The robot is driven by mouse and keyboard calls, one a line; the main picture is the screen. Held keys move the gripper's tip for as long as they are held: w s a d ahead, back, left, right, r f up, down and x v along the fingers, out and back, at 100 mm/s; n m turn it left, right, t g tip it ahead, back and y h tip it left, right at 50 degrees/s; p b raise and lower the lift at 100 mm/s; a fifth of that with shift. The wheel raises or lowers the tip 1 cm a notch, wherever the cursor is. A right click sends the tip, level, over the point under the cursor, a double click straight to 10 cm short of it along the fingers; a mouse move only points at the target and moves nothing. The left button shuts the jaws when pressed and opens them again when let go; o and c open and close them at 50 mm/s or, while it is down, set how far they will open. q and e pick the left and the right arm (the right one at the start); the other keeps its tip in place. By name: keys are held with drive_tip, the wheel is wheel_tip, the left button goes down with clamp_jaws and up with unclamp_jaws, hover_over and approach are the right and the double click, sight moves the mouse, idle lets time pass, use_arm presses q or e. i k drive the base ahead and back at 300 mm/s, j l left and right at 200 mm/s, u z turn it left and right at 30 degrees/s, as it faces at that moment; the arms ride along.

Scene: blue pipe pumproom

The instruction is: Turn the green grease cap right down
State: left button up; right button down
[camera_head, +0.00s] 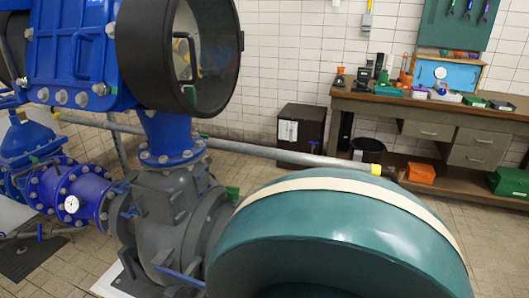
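A small green cap-like piece (233,193) stands on the grey pump housing (165,205), just left of the big teal round casing. It looks like the grease cap, but it is too small to tell how far down it sits. Other small green bits show near the black ring's foot and on the blue pipework at the left. Neither of my grippers is in view.
The teal casing (330,235) with a cream band fills the lower right. A large black ring (180,55) and blue pipework (70,60) stand at the upper left. A grey pipe (285,154) runs behind the pump. A workbench (425,105) stands against the back wall. Tiled floor between is open.

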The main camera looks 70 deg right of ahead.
sight(233, 192)
drive_tip(key=i+z, duration=0.15)
drive_tip(key=z, duration=0.25)
drive_tip(key=i+z, duration=0.15)
drive_tip(key=z, duration=0.25)
drive_tip(key=i+z, duration=0.15)
drive_tip(key=z, duration=0.25)
drive_tip(key=i+z, duration=0.15)
drive_tip(key=z, duration=0.25)
drive_tip(key=i+z, duration=0.1)
drive_tip(key=z, duration=0.3)
drive_tip(key=i+z, duration=0.1)
drive_tip(key=z, duration=0.35)
drive_tip(key=i+z, duration=0.1)
drive_tip(key=z, duration=0.3)
drive_tip(key=i+z, duration=0.1)
drive_tip(key=z, duration=0.35)
drive_tip(key=i+j+z, duration=0.1)
drive_tip(key=z, duration=0.2)
drive_tip(key=i, duration=0.1)
